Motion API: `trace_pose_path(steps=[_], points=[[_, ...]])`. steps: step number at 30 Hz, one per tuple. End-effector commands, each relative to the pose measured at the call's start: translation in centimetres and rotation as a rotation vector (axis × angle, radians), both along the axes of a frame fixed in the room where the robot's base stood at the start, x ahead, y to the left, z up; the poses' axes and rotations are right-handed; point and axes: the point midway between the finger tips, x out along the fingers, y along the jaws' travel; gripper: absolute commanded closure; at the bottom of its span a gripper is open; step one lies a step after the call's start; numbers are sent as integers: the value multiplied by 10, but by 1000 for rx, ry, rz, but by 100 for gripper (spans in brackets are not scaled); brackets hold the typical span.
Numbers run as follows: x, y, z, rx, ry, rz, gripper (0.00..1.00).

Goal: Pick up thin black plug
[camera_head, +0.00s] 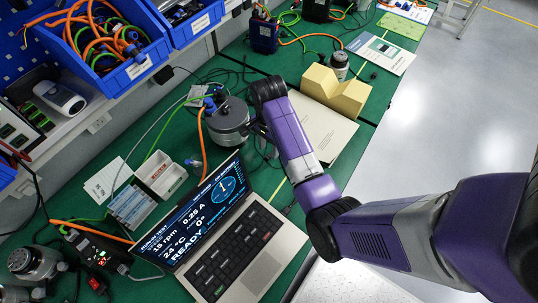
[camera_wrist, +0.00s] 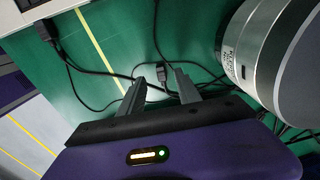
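My gripper (camera_wrist: 160,80) is open in the wrist view, its two grey fingers apart and pointing at the green table. A small thin black plug (camera_wrist: 161,72) on a thin black cable shows just beyond and between the fingertips. I cannot tell its height relative to the fingers, and nothing looks gripped. In the head view my gripper (camera_head: 266,143) is beside the round grey motor, partly hidden by my arm. The plug cannot be made out there.
The grey motor (camera_head: 228,120) stands close to my gripper; it also shows in the wrist view (camera_wrist: 270,50). A laptop (camera_head: 222,225), a cream folder (camera_head: 312,128) and a yellow block (camera_head: 335,92) lie around. Another black connector (camera_wrist: 43,31) sits near the laptop. Loose cables cross the table.

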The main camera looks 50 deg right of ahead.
Motion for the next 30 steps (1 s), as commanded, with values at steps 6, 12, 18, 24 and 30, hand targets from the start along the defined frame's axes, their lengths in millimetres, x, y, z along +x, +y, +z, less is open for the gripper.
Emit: trace_pose_path(steps=[6,12,18,24,30], points=[[1,-1,-30,1,2,0,60],[1,-1,-37,0,-1,0,60],[1,-1,-37,0,-1,1,74],[1,-1,-37,0,-1,1,100],[1,-1,-37,0,-1,1,100]])
